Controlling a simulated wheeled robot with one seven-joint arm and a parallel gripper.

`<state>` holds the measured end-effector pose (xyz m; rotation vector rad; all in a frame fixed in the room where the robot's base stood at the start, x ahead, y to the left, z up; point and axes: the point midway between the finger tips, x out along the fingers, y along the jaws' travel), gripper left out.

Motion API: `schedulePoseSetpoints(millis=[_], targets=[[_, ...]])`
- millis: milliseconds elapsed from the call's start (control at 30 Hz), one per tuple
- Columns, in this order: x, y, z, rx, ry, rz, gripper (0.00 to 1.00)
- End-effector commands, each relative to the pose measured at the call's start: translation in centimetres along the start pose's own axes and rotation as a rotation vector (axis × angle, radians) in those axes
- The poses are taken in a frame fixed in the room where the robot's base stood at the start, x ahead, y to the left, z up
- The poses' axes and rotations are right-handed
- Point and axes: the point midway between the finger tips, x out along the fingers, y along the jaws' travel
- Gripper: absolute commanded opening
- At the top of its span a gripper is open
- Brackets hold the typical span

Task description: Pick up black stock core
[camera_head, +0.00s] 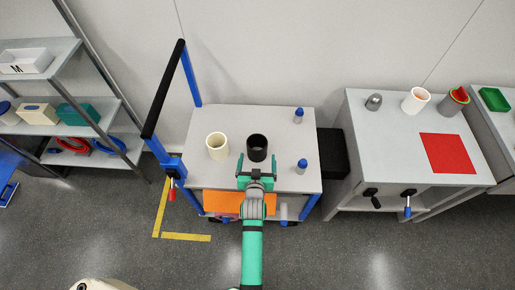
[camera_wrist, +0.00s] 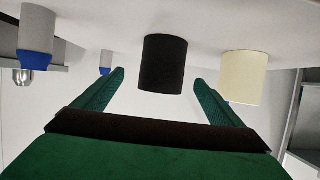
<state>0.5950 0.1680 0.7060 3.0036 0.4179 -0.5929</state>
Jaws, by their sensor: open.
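The black stock core (camera_head: 257,148) is a short black cylinder with a hollow top. It stands on the grey top of a blue-framed cart (camera_head: 228,119), near the middle. My gripper (camera_head: 256,161) is open just on the near side of it, with a finger to either side. In the wrist view the black core (camera_wrist: 163,64) sits between and beyond the two green fingertips (camera_wrist: 158,77), with nothing held. A cream hollow cylinder (camera_head: 217,145) stands to its left; it shows at the right in the wrist view (camera_wrist: 244,77).
Two grey-and-blue bottles stand at the cart's right, one at the back (camera_head: 298,116) and one nearer (camera_head: 302,166). A black-and-blue handle (camera_head: 164,89) rises at the left. A bench (camera_head: 387,130) with cups and a red square stands to the right.

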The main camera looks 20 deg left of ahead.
Motion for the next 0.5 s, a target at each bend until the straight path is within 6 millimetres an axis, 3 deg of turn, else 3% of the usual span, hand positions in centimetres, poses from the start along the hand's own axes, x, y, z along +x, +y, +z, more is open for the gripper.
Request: schedulePoseSetpoints(millis=[500], targets=[[6.3,-0.2,-0.7,-0.003,-0.003,-0.002,0.91]])
